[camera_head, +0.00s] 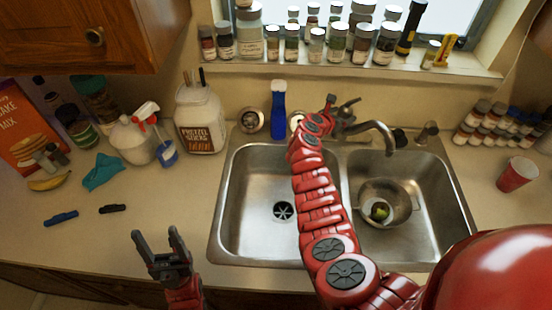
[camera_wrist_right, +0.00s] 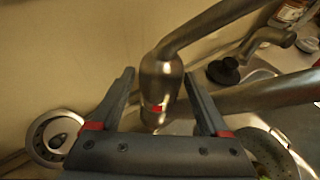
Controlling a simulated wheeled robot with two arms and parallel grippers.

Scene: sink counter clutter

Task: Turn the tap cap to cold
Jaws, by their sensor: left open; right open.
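The metal tap (camera_head: 378,127) stands behind the double sink, its spout curving over the right basin. In the right wrist view its rounded cap (camera_wrist_right: 160,75) shows a red mark low on the front, with a lever running up to the right. My right gripper (camera_wrist_right: 158,78) is open, one finger on each side of the cap; contact is unclear. In the head view my right gripper (camera_head: 338,106) is at the tap's base, partly hidden by my arm. My left gripper (camera_head: 157,242) is open and empty above the counter's front edge, left of the sink.
A blue bottle (camera_head: 278,110) stands left of the tap. A strainer (camera_head: 400,205) with a green item sits in the right basin. Spice jars line the windowsill (camera_head: 300,68). A red cup (camera_head: 516,175) stands at right.

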